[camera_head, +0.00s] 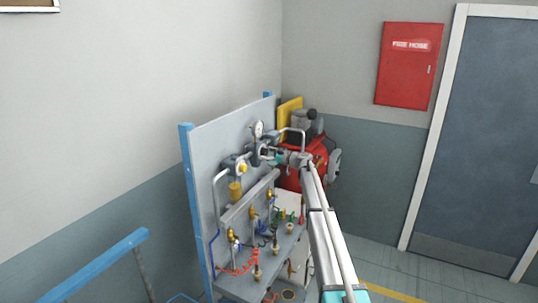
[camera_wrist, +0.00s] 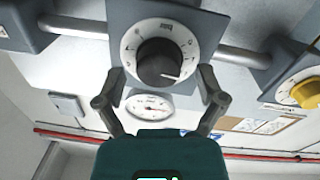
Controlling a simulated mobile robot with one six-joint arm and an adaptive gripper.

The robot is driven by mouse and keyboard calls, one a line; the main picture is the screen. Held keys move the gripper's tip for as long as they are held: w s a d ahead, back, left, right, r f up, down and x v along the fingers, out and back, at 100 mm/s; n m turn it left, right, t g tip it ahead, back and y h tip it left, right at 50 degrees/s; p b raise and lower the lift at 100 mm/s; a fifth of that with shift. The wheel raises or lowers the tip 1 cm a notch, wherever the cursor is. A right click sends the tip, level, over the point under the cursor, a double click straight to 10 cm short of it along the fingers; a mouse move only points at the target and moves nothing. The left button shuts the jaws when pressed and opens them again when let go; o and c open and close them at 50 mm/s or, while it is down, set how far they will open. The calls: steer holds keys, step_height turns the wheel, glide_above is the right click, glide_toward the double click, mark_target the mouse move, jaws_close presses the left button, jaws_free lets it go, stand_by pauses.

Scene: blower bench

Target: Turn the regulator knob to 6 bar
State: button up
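The regulator knob (camera_wrist: 158,65) is a dark round knob on a grey block, ringed by a white dial with "bar" upside down in the wrist view. A white mark on the knob points to the lower right of that picture; the number it meets is too small to read. A white pressure gauge (camera_wrist: 150,107) shows just below it, its reading unclear; the gauge also shows in the head view (camera_head: 257,129). My gripper (camera_wrist: 161,73) is open, one finger on each side of the knob, with visible gaps. In the head view my gripper (camera_head: 277,156) hides the knob.
A yellow knob (camera_wrist: 309,94) on another block is at the right of the wrist view. Pipes join the blocks on the grey panel (camera_head: 205,147). Hoses and fittings crowd the bench below. A red compressor (camera_head: 318,160) stands behind the panel.

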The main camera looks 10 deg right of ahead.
steer(key=c, duration=0.9)
steer(key=shift+d, duration=0.35)
steer(key=shift+c, duration=0.4)
steer(key=shift+a, duration=0.3)
